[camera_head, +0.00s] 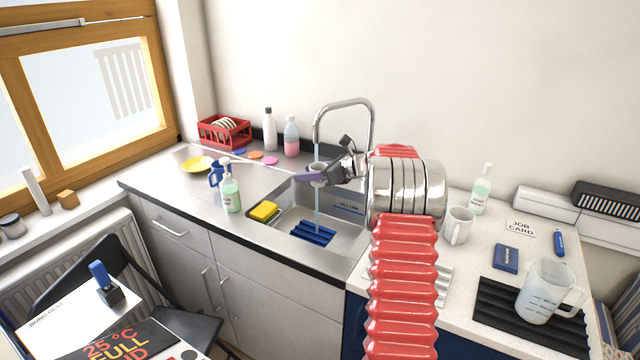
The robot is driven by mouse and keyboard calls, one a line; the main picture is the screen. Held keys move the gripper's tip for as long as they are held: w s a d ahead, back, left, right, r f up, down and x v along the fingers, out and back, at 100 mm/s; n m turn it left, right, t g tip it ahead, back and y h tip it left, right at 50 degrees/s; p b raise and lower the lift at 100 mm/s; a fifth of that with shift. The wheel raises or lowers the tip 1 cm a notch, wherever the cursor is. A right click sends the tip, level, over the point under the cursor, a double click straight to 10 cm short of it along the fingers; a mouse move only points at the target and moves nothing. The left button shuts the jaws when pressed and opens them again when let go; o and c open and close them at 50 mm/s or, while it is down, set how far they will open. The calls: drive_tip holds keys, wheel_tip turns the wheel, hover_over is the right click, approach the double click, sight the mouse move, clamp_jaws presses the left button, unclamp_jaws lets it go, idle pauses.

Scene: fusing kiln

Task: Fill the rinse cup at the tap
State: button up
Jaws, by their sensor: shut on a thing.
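My gripper (318,176) is at the end of the red and steel arm, over the sink (346,222). Its purple fingers are shut on a small pale cup (318,166), mostly hidden by the fingers. The cup looks roughly upright. The chrome tap (345,102) arches above, and a thin stream of water (317,205) falls from it. The stream meets the cup's place in the picture and also shows below it, down to the blue mat (311,233) in the basin. I cannot tell how full the cup is.
A white mug (459,226) and a measuring jug (547,292) stand on the right counter. A red rack (224,131) is at the back left.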

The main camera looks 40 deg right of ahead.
drive_tip(key=w+d, duration=0.3)
drive_tip(key=w, duration=0.2)
drive_tip(key=shift+w+d, duration=0.15)
drive_tip(key=shift+w, duration=0.15)
idle(0.5)
idle(4.2)
drive_tip(key=s+a, duration=0.6)
drive_tip(key=s, duration=0.4)
drive_tip(key=shift+s, duration=0.2)
idle(1.0)
